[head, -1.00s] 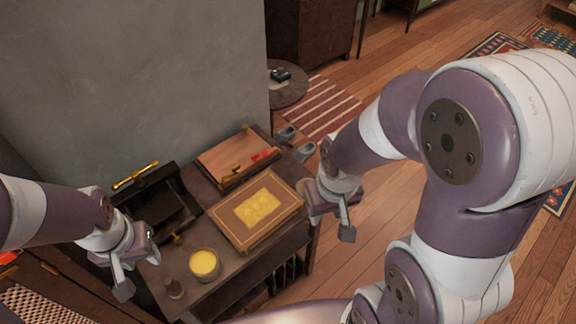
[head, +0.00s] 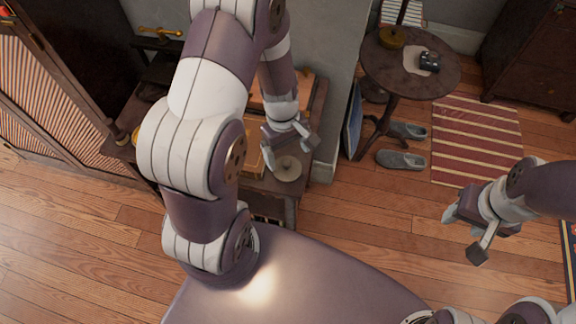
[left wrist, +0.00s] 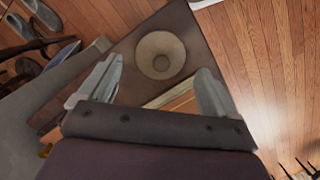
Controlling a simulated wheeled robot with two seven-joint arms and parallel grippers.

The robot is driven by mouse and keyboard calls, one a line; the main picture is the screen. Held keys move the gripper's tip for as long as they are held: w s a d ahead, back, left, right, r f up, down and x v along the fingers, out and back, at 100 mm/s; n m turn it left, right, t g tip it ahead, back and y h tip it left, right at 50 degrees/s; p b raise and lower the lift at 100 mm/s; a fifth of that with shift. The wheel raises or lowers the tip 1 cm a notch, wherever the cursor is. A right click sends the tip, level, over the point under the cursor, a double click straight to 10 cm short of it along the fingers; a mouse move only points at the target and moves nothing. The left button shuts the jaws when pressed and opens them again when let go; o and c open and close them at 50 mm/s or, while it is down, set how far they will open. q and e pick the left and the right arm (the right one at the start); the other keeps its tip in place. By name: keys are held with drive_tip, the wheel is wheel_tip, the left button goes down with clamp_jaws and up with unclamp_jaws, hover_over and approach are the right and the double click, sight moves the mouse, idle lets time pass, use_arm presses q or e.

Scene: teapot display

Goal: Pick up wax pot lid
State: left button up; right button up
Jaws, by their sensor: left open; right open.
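A round, pale beige disc with a small centre knob, which looks like the wax pot lid (head: 288,169), lies on the corner of the dark wooden table (head: 275,187). In the left wrist view the lid (left wrist: 160,55) lies ahead, between the lines of the two fingers and apart from them. My left gripper (head: 290,150) is open and empty just above and beside the lid. It also shows open in the left wrist view (left wrist: 158,88). My right gripper (head: 464,234) is open and empty over the floor at the right.
A book (left wrist: 178,100) lies beside the lid. My left arm hides much of the table. A round side table (head: 385,75) holds a black camera (head: 430,61). Slippers (head: 400,159) and a striped rug (head: 478,140) lie on the wooden floor. A wall stands behind the table.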

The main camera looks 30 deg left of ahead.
sight(287, 163)
use_arm(q)
drive_tip(key=f, duration=0.2)
drive_tip(key=f+b, duration=0.1)
drive_tip(key=f, duration=0.2)
drive_tip(key=shift+s+a+f, duration=0.1)
drive_tip(key=shift+s+f, duration=0.1)
drive_tip(key=shift+r, duration=0.1)
drive_tip(key=shift+c, duration=1.3)
drive_tip(key=c, duration=0.5)
drive_tip(key=shift+c, duration=0.7)
